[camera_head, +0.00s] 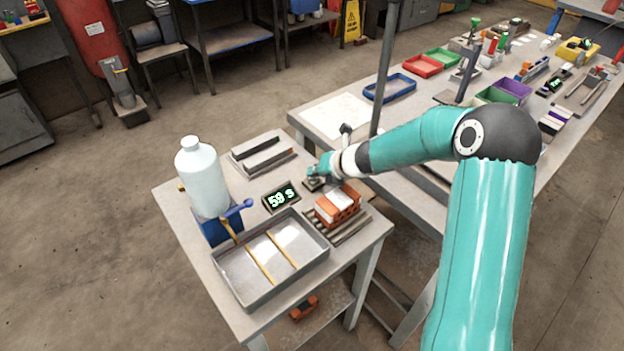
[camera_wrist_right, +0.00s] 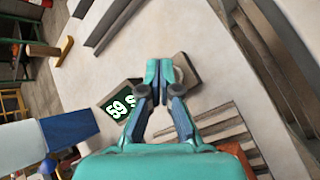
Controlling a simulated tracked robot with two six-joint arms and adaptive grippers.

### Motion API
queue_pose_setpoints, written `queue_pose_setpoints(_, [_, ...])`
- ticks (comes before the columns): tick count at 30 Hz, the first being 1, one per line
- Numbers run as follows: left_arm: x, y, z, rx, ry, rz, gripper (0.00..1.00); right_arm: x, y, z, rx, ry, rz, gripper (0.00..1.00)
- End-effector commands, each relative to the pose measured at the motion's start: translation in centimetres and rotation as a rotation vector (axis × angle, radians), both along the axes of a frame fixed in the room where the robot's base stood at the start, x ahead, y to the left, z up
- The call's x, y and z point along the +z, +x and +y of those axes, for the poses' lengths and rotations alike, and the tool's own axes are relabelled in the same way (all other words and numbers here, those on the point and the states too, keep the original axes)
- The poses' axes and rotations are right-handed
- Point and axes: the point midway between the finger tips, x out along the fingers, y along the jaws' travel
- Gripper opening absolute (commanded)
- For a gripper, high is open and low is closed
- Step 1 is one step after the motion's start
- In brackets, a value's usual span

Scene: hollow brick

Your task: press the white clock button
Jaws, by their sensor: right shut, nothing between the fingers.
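The clock (camera_head: 281,198) is a dark box on the small table, and its lit display reads "59 s"; it also shows in the wrist view (camera_wrist_right: 119,106). Just right of it is a dark square base (camera_head: 313,184) that also shows in the wrist view (camera_wrist_right: 188,70). On this base the white button (camera_wrist_right: 178,75) is partly hidden behind my fingers. My right gripper (camera_head: 317,172) is shut and empty, with its fingertips (camera_wrist_right: 160,66) over or beside the button. I cannot tell whether they touch it. My left gripper is not in view.
An orange hollow brick (camera_head: 339,213) with white pieces on top sits on a slatted rack (camera_head: 352,232) close by. A metal tray (camera_head: 236,284), a large white bottle (camera_head: 202,178) and a grey channel-shaped holder (camera_head: 262,152) surround the clock. A long cluttered table stands behind.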

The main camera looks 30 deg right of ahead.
Motion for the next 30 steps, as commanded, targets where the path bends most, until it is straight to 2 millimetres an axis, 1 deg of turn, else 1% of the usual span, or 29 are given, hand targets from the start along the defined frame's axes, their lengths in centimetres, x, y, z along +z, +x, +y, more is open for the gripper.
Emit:
queue_pose_setpoints(12, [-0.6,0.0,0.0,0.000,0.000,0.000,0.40,-0.6,0.0,0.0,0.000,0.000,0.000,0.00])
queue_pose_setpoints(20, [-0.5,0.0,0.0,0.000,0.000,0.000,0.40,-0.5,0.0,0.0,0.001,0.000,0.001,0.00])
queue_pose_setpoints(30, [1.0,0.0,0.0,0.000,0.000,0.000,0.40,0.9,0.0,0.1,0.001,0.000,0.001,0.00])
